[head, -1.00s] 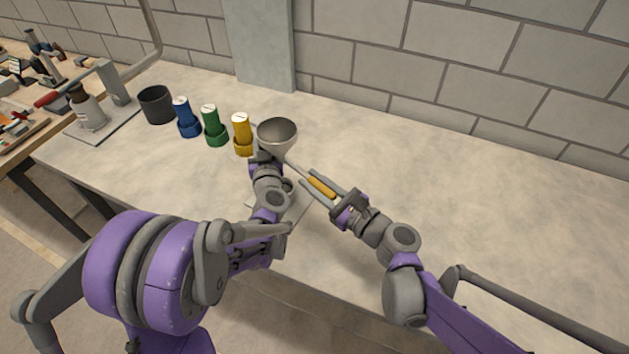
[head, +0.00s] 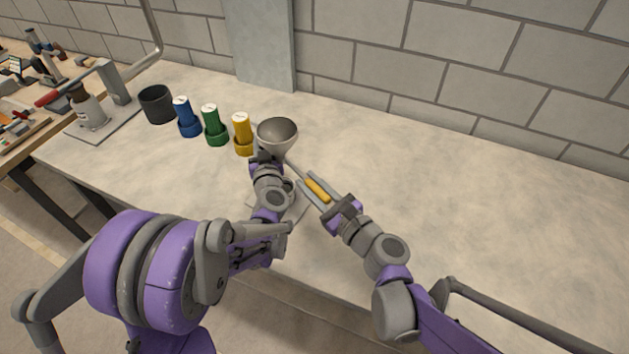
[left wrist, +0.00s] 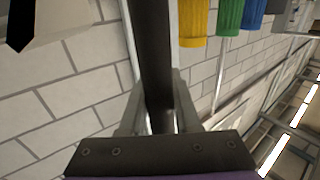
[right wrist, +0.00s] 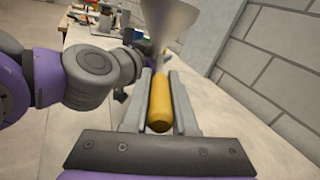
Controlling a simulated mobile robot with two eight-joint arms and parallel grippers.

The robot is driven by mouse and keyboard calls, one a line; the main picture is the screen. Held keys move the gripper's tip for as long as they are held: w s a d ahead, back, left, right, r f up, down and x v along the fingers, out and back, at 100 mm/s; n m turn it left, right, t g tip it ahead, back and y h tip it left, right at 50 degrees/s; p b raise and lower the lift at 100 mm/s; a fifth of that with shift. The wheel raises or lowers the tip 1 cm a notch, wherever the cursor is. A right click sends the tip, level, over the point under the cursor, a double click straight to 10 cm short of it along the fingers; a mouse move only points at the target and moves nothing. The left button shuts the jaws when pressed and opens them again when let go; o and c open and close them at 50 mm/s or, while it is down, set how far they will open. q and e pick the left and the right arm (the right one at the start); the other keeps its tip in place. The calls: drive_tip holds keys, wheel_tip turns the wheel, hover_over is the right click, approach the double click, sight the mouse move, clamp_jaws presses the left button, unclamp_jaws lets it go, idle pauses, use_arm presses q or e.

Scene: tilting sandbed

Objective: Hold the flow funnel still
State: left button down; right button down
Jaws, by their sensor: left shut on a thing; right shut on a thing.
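The grey metal flow funnel (head: 277,132) stands wide end up near the middle of the bench, and part of it fills the top of the right wrist view (right wrist: 175,18). My left gripper (head: 262,153) is just below and left of it. In the left wrist view its fingers are shut on a dark bar (left wrist: 155,60); I cannot tell how the bar joins the funnel. My right gripper (head: 320,191) is shut on the yellow handle (right wrist: 160,102) of a tool. The tool's thin shaft points toward the funnel; I cannot tell whether they touch.
Yellow (head: 242,134), green (head: 214,125) and blue (head: 186,117) capped containers stand left of the funnel. Beyond them are a dark cup (head: 156,104) and a red-handled device (head: 90,108) on a plate. A pale plate (head: 296,207) lies below the funnel. The bench's right side is clear.

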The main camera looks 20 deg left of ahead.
drive_tip(key=shift+s+a+m+t+h, duration=0.2)
drive_tip(key=shift+s+m+t+h, duration=0.15)
drive_tip(key=shift+m+t, duration=0.2)
drive_tip(key=shift+s+a+m+t+h, duration=0.2)
drive_tip(key=shift+m+t+h, duration=0.25)
drive_tip(key=shift+t, duration=0.1)
drive_tip(key=c, duration=0.7)
unclamp_jaws()
drive_tip(key=v, duration=1.2)
